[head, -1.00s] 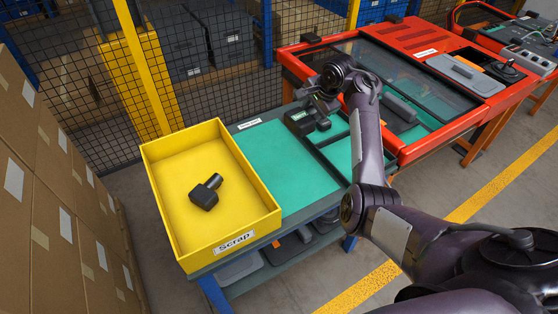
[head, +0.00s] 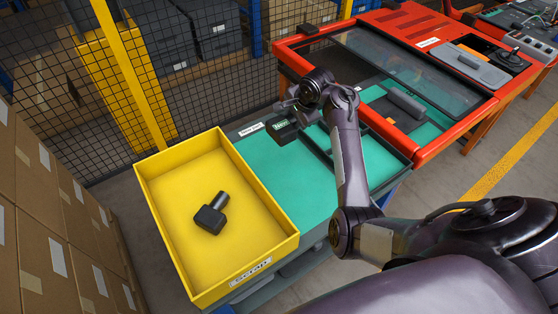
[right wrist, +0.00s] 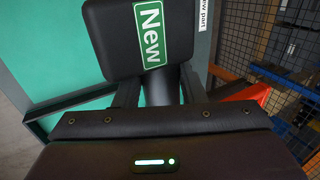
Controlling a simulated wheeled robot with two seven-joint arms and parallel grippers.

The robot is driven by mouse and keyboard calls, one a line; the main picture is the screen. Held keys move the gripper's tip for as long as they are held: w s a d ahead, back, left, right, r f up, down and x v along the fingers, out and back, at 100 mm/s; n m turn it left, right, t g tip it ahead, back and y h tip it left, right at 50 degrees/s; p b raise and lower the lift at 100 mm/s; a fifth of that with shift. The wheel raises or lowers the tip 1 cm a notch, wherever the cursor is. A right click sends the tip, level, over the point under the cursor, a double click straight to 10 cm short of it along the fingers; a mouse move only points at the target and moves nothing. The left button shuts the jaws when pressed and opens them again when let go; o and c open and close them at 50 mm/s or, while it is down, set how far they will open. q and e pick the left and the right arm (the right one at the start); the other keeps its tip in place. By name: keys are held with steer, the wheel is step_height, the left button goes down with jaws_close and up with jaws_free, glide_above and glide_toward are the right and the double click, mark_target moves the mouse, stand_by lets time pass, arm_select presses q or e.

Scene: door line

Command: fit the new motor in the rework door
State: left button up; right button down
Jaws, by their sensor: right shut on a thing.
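The new motor (head: 286,132) is a dark block with a green "New" label, at the back of the teal bench top. It fills the upper middle of the right wrist view (right wrist: 146,38). My right gripper (head: 288,112) is shut on the motor, its two fingers (right wrist: 158,92) on either side of the dark cylindrical part. I cannot tell whether the motor is clear of the bench. A red frame with a dark clear window (head: 420,72), seemingly the rework station, stands to the right; a grey part (head: 405,104) shows under it. Which part is the door is unclear. My left gripper is not in view.
A yellow scrap box (head: 268,246) stands at the bench's left end, with a dark old motor (head: 211,214) in it. The teal surface (head: 280,175) between box and red frame is largely clear. A mesh fence (head: 190,65) runs behind; stacked cartons (head: 50,215) stand left.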

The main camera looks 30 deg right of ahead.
steer(key=shift+w, duration=0.5)
steer(key=shift+s+r, duration=0.25)
steer(key=shift+s, duration=0.3)
steer(key=shift+f, duration=0.25)
step_height(320, 180, down, 14)
steer(key=shift+w+f, duration=0.1)
steer(key=shift+w, duration=0.05)
steer(key=shift+w+f, duration=0.1)
steer(key=shift+f, duration=0.5)
step_height(320, 180, down, 3)
steer(key=shift+r+b, duration=0.2)
steer(key=shift+b, duration=0.15)
steer(key=shift+f+p, duration=0.25)
steer(key=shift+p, duration=0.1)
steer(key=shift+f, duration=0.4)
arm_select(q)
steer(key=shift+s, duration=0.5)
arm_select(e)
steer(key=c, duration=0.9)
jaws_free()
steer(key=shift+f, duration=0.1)
